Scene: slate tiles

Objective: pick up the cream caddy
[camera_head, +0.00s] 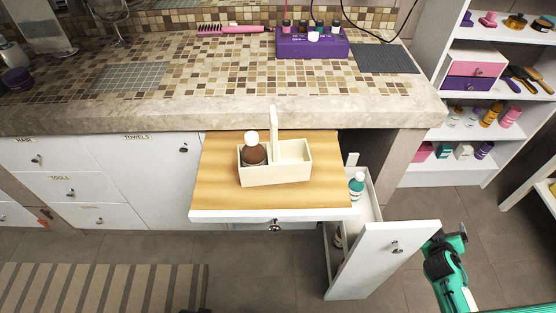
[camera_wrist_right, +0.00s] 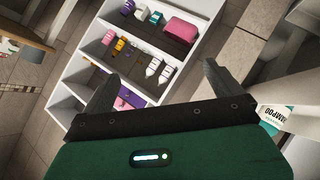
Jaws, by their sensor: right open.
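The cream caddy (camera_head: 285,174) stands upright on a pulled-out wooden board (camera_head: 215,185) below the counter. It has a tall upright handle, and a brown bottle (camera_head: 254,152) with a white cap sits in its left compartment. Its right part looks empty. My right gripper (camera_head: 460,238) is at the lower right of the head view, beyond the open tall drawer and well away from the caddy. In the right wrist view my right gripper (camera_wrist_right: 158,85) has its fingers apart with nothing between them. The caddy is not in that view. My left gripper is not in view.
An open tall drawer (camera_head: 372,262) holding a teal-capped bottle (camera_head: 356,184) stands between my right gripper and the board. A white shelf unit (camera_head: 460,168) stands at the right. A purple box (camera_head: 312,44) and pink brush (camera_head: 230,28) lie on the tiled counter. A striped rug (camera_head: 105,290) lies at lower left.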

